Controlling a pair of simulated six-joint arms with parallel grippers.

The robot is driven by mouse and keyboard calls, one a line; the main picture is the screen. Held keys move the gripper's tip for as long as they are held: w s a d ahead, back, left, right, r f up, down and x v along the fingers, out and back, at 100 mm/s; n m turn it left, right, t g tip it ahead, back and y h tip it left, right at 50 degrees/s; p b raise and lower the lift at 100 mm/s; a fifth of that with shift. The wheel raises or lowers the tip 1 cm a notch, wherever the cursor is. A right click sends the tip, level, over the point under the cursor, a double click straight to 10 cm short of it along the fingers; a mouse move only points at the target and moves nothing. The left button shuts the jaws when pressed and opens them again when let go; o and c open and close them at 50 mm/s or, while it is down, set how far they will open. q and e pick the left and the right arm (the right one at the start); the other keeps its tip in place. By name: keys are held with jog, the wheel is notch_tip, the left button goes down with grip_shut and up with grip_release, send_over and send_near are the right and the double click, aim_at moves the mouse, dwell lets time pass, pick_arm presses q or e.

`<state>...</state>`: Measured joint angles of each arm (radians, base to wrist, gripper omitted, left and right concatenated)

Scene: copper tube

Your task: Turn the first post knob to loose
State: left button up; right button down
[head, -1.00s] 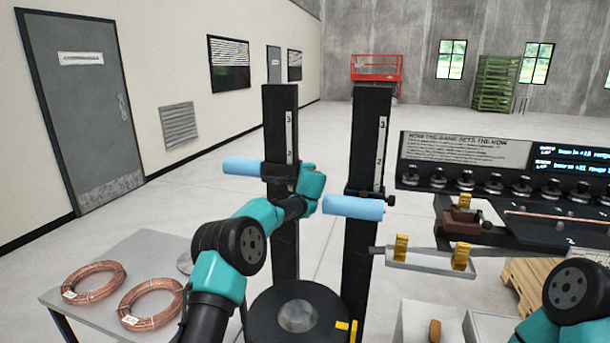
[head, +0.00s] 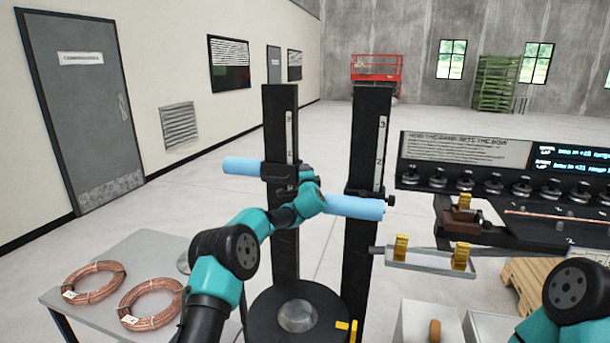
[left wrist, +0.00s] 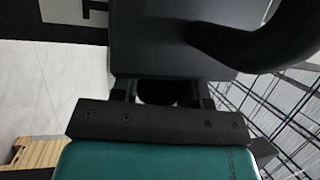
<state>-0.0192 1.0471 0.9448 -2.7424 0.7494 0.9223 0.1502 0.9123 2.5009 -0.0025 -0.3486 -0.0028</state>
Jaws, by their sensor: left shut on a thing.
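The first post (head: 281,125) is the left black upright with a scale strip. Its black slider (head: 277,171) carries a light-blue cylinder (head: 242,166) pointing left. My left gripper (head: 303,178) is at the right side of this slider, where the post knob is mostly hidden by my wrist. In the left wrist view, my left gripper (left wrist: 162,92) is shut on a dark round part, the first post knob (left wrist: 158,93), against a dark block. My right gripper is out of view; only part of my right arm shows at the lower right.
The second post (head: 368,130) stands just right, with its own blue cylinder (head: 355,207) close to my left wrist and a small knob (head: 390,201). A round black base (head: 268,317) lies below. Copper coils (head: 93,283) lie on the left table.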

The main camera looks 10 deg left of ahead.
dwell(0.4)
pick_arm(q)
jog(key=o, duration=0.9)
jog(key=shift+o, duration=0.2)
jog(key=shift+r, duration=0.1)
jog(key=shift+r, duration=1.55)
jog(key=shift+o, duration=0.4)
jog(key=shift+s+r, duration=0.1)
jog(key=shift+r, duration=0.2)
jog(key=shift+o, duration=0.9)
jog(key=shift+s+r, duration=0.25)
jog(key=shift+s, duration=0.3)
jog(key=shift+s+d+r, duration=0.1)
jog(key=shift+s+d, duration=0.15)
jog(key=shift+s, duration=0.3)
jog(key=shift+s+d+r, duration=0.1)
jog(key=shift+s+d, duration=0.1)
jog(key=shift+s, duration=0.3)
jog(key=v, duration=0.4)
jog(key=r+v, duration=0.1)
jog(key=v, duration=0.3)
jog(key=s+a+r+v, duration=0.1)
jog(key=v, duration=0.3)
jog(key=shift+a+r, duration=0.1)
jog(key=shift+r, duration=0.1)
jog(key=shift+c, duration=1.3)
